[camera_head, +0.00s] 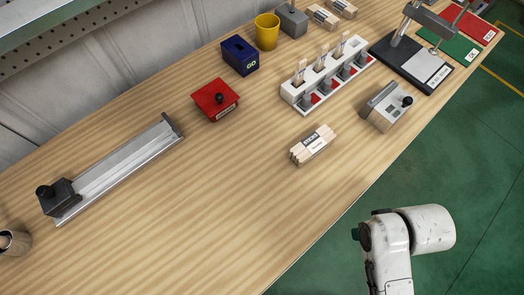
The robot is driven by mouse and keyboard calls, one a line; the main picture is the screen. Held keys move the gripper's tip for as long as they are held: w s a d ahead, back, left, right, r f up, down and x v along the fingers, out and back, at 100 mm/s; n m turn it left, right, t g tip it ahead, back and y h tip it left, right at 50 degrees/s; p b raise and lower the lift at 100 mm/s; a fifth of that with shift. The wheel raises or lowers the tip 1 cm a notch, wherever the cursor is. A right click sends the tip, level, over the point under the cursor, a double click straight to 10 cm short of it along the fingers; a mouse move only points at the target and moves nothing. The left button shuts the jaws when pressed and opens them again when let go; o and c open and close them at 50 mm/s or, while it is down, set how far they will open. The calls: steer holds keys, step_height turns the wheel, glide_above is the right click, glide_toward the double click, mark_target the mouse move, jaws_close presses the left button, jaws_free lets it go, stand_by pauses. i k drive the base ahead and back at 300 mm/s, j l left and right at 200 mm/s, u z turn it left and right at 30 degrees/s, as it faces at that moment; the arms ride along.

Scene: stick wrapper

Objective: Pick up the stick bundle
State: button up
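A stick bundle (313,146) lies on the wooden table, a little right of the picture's middle. It is a small stack of pale wooden sticks with a white and black printed wrapper around it. Two similar wrapped bundles (323,17) lie at the far end of the table, near the top. My white arm shows at the lower right, off the table's front edge and over the green floor. My gripper itself is not visible in this view.
A white rack (325,78) with upright sticks stands just behind the near bundle. A grey device (386,105) with a black knob is to its right. A red box (215,100), a blue box (239,56), a yellow cup (267,31) and a metal rail (115,168) stand farther left.

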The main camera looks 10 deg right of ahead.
mark_target(312, 145)
steer(key=k+l, duration=0.3)
steer(key=l, duration=0.15)
steer(key=k+l, duration=0.3)
steer(key=l, duration=0.15)
steer(key=k+l, duration=0.3)
steer(key=l, duration=0.15)
